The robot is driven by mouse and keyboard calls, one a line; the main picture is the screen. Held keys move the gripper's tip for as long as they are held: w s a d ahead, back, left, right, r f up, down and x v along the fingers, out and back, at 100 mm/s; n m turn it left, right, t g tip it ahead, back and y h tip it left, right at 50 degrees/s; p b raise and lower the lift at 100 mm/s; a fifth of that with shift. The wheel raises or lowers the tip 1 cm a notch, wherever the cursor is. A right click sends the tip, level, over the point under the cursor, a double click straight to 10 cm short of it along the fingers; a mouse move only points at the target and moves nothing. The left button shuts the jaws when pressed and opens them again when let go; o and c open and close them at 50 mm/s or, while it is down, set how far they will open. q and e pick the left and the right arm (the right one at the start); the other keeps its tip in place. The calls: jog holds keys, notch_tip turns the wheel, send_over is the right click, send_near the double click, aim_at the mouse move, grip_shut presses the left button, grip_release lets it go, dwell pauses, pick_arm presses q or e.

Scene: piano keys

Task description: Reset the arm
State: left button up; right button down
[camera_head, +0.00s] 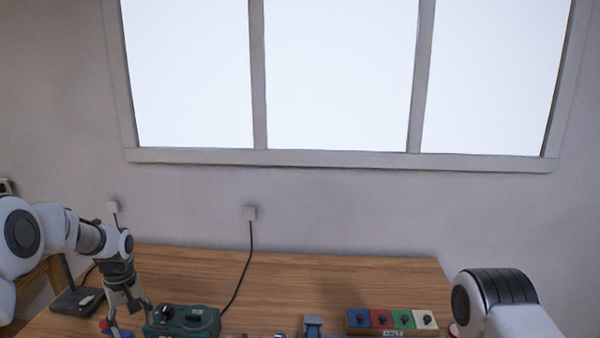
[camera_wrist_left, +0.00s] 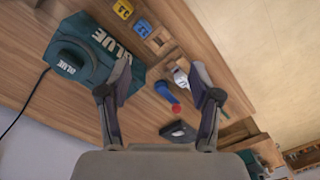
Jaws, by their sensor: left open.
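My left gripper (camera_head: 126,312) hangs fingers-down over the left part of the table in the head view, just left of the green case. In the left wrist view my left gripper (camera_wrist_left: 160,84) has its two fingers spread wide apart, with nothing held between them. My right arm shows at the lower right of the head view, but its gripper is out of the picture. The coloured key block (camera_head: 391,320), with blue, red, green and white squares and dark knobs, lies on the table at right, well away from the left gripper.
A wooden table (camera_head: 300,280) stands against the wall. The green case (camera_head: 185,322) also shows in the left wrist view (camera_wrist_left: 88,60). A blue-handled object (camera_wrist_left: 165,92) and a dark box (camera_wrist_left: 178,130) lie on the table. The table's back middle is clear.

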pick_arm(q)
jog(key=s+d+f+m+g+b, duration=0.15)
jog(key=s+d+f, duration=0.25)
jog(key=s+f, duration=0.55)
jog(key=s+d+f+m+g+b, duration=0.1)
jog(key=s+d+f+g, duration=0.3)
jog(key=s+f, duration=0.6)
jog(key=s+d+f+m+t, duration=0.2)
jog(key=s+f+t, duration=0.1)
jog(key=s, duration=0.5)
jog(key=s+d+f+m+t, duration=0.3)
jog(key=s, duration=0.6)
jog(key=shift+d+b, duration=0.3)
jog(key=shift+b, duration=0.1)
pick_arm(e)
jog(key=f, duration=0.3)
jog(key=shift+w+f, duration=0.35)
jog(key=shift+f, duration=0.05)
pick_arm(q)
jog(key=shift+s, duration=0.1)
pick_arm(e)
jog(key=shift+s, duration=0.1)
